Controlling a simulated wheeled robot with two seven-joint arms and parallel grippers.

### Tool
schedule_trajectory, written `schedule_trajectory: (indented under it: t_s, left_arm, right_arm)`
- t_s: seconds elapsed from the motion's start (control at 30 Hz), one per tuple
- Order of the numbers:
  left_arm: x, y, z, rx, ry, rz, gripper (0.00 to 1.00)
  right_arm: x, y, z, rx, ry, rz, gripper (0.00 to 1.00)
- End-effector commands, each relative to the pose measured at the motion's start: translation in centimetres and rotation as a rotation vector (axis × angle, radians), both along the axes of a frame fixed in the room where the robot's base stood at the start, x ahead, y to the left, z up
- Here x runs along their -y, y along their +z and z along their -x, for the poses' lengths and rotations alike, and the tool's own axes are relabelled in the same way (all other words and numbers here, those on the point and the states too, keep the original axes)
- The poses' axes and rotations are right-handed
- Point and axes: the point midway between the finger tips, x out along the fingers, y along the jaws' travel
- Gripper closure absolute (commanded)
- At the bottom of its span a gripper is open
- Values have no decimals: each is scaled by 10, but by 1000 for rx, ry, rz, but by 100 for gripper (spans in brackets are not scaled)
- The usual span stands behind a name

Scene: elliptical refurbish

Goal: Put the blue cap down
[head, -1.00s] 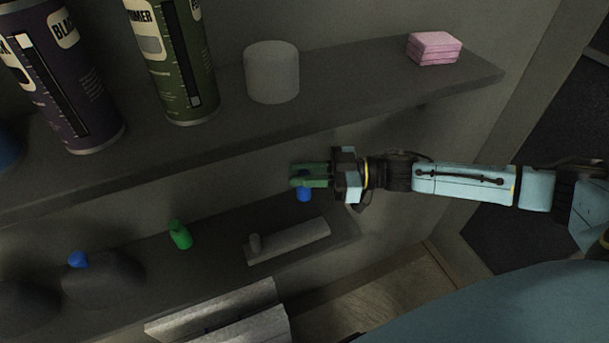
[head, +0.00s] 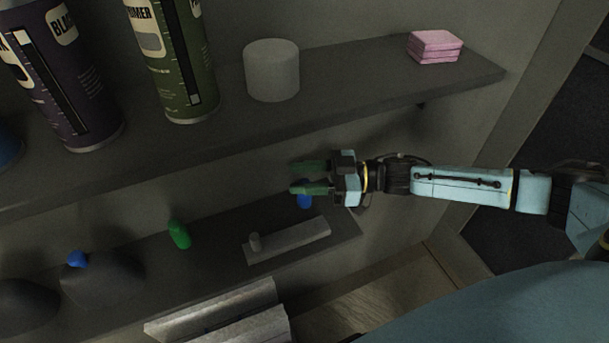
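The blue cap (head: 304,201) is at the right part of the lower shelf (head: 215,262), just below my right gripper's fingers in the head view. Its upper part is hidden behind the lower green finger. It appears to rest on the shelf. My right gripper (head: 309,177) is open, its two green fingers spread apart and pointing left. I see nothing between the fingers. My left gripper is not in view.
A grey bar with a small peg (head: 295,243) and a green bottle-like piece (head: 179,235) are on the lower shelf. Another blue piece (head: 78,259) tops a dark rounded object (head: 103,283). The upper shelf (head: 355,88) holds spray cans, a grey cylinder (head: 272,72) and pink blocks (head: 435,47).

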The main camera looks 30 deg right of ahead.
Motion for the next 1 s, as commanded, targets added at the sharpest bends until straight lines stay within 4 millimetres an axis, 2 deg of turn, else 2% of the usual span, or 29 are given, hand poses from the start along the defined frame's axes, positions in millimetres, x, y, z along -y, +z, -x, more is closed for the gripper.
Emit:
schedule_trajectory:
  t_s: [0.23,0.3,0.37,0.7,0.9,1.0]
  left_arm:
    - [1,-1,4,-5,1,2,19]
    - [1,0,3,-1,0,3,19]
    - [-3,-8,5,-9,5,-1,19]
    - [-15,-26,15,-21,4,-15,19]
    - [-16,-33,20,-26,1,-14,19]
    - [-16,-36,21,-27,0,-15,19]
  right_arm:
    - [0,2,0,1,0,0,59]
    - [1,8,0,0,-1,1,59]
    - [1,15,0,1,-1,2,59]
    - [70,12,33,-4,-4,5,59]
    - [98,12,47,-2,-2,2,59]
    - [105,12,50,-2,-1,1,59]
